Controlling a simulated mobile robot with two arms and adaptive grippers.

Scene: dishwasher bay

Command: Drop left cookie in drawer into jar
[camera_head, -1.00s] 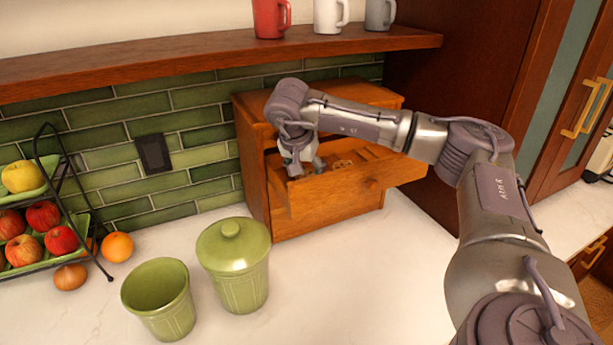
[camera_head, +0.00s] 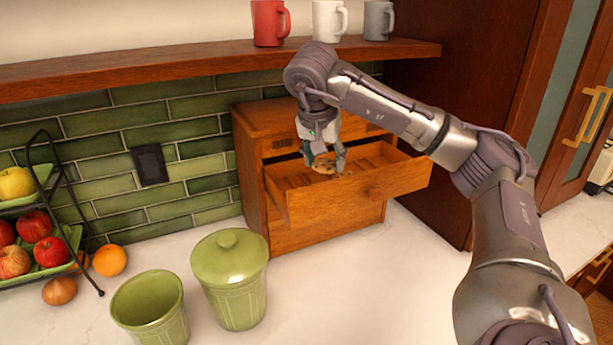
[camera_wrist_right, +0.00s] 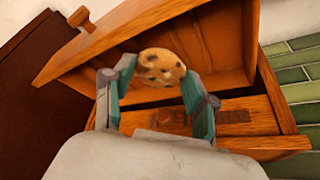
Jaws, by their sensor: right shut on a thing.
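My right gripper (camera_head: 326,160) is shut on a round, chocolate-chip cookie (camera_head: 323,167) and holds it over the open wooden drawer (camera_head: 360,192). The right wrist view shows the cookie (camera_wrist_right: 162,67) between the two fingertips, with the drawer interior behind it. Whether another cookie lies in the drawer is hard to tell. An open green jar (camera_head: 150,312) stands on the counter at the lower left. A green lidded jar (camera_head: 232,285) stands beside it, its lid on. My left gripper is out of view.
The wooden drawer cabinet (camera_head: 325,240) stands against the green tile wall. A shelf (camera_head: 200,66) with several mugs hangs above. A fruit rack (camera_head: 75,235) is at the left, with an orange (camera_head: 110,260) and an onion (camera_head: 59,291) nearby. The counter before the cabinet is clear.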

